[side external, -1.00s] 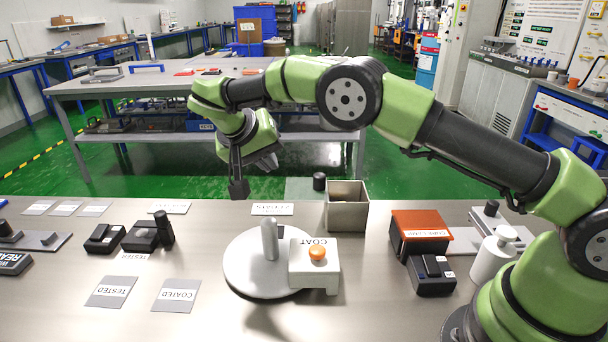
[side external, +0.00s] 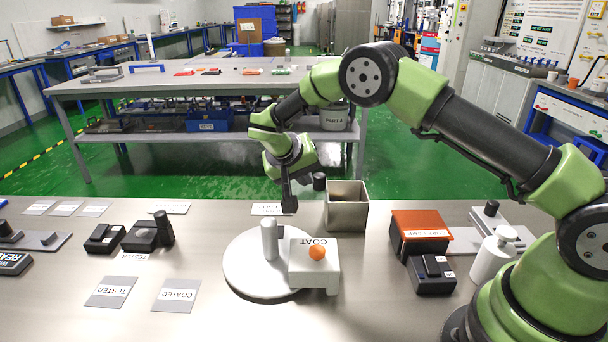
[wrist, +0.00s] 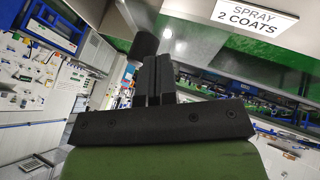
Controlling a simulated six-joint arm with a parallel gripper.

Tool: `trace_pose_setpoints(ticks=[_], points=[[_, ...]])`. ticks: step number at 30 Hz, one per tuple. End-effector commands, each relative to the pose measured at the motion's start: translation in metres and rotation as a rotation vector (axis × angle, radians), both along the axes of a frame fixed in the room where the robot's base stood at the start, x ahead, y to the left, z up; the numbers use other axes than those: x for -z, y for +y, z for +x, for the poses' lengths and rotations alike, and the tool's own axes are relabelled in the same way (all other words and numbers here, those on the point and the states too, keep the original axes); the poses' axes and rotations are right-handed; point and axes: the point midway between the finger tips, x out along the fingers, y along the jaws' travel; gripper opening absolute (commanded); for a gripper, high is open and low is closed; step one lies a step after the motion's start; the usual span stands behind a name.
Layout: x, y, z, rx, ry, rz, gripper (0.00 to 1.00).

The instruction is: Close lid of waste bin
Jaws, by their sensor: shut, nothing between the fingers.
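The waste bin, an open-topped square metal box (side external: 347,213), stands at the back edge of the bench, and I look into its open mouth. A short black knob (side external: 319,182) shows just left of its rim; I cannot clearly make out the lid it may belong to. My gripper (side external: 289,206) is shut and empty, pointing down to the left of the bin and apart from it, above the bench's back edge. In the wrist view my shut fingers (wrist: 153,80) show, with a black cylinder (wrist: 143,46), perhaps that knob, close to their tips.
A round white turntable (side external: 245,275) with an upright post and a white COAT block (side external: 314,272) with an orange button stand in front of the bin. An orange-topped box (side external: 421,224) and a white bottle (side external: 492,258) are to the right. Cards lie at left.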

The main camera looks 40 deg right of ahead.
Motion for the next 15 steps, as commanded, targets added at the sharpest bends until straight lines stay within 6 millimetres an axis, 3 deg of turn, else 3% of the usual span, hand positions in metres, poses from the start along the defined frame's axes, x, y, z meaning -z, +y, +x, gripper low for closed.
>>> trace_pose_setpoints(ticks=[8,15], points=[[0.0,-0.002,-0.001,0.0,0.0,-0.001,0.0],[-0.001,-0.025,-0.022,0.004,0.002,-0.008,0.0]])
